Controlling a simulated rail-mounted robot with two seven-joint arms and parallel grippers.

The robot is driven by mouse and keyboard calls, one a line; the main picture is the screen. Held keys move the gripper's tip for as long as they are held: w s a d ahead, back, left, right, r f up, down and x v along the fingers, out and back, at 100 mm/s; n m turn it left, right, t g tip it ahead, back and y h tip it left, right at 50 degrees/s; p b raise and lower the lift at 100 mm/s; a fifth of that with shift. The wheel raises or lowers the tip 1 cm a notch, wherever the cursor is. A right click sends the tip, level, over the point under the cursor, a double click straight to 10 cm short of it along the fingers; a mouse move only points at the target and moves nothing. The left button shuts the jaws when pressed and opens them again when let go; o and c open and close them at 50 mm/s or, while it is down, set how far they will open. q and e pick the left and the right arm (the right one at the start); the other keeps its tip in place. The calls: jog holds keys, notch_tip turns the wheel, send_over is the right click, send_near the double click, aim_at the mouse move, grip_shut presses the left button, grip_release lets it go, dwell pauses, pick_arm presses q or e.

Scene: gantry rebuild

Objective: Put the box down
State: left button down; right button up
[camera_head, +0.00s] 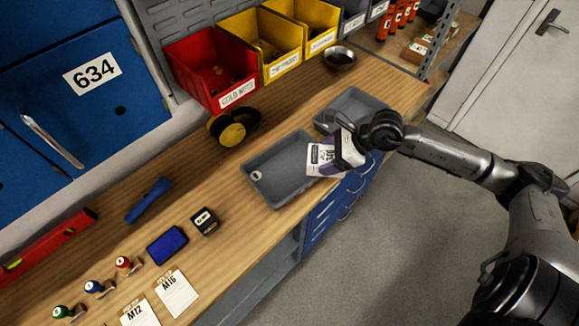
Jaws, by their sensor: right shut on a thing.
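My right gripper (347,151) comes in from the right and is shut on a small white and purple box (320,158) with dark print on its label. The gripper covers part of the box. The box shows over the right end of a grey tray (283,172) on the wooden bench. I cannot tell whether the box touches the tray. My left gripper is not in view.
A second grey tray (352,103) lies behind. Red (208,66) and yellow (262,42) bins stand at the bench's back, near a dark bowl (340,59). Stamps, a blue ink pad (167,246) and cards (177,293) lie front left.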

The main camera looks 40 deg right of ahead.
jog(key=w+a+f, duration=0.1)
jog(key=w+f, duration=0.1)
jog(key=w, duration=0.1)
jog(key=w+a+f, duration=0.2)
jog(key=w, duration=0.1)
jog(key=w+a+f, duration=0.1)
jog(key=w+f, duration=0.1)
jog(key=w, duration=0.2)
jog(key=shift+w+a+f, duration=0.1)
jog(key=shift+a+f, duration=0.1)
jog(key=shift+f, duration=2.15)
jog(key=shift+f, duration=0.2)
jog(key=o, duration=1.1)
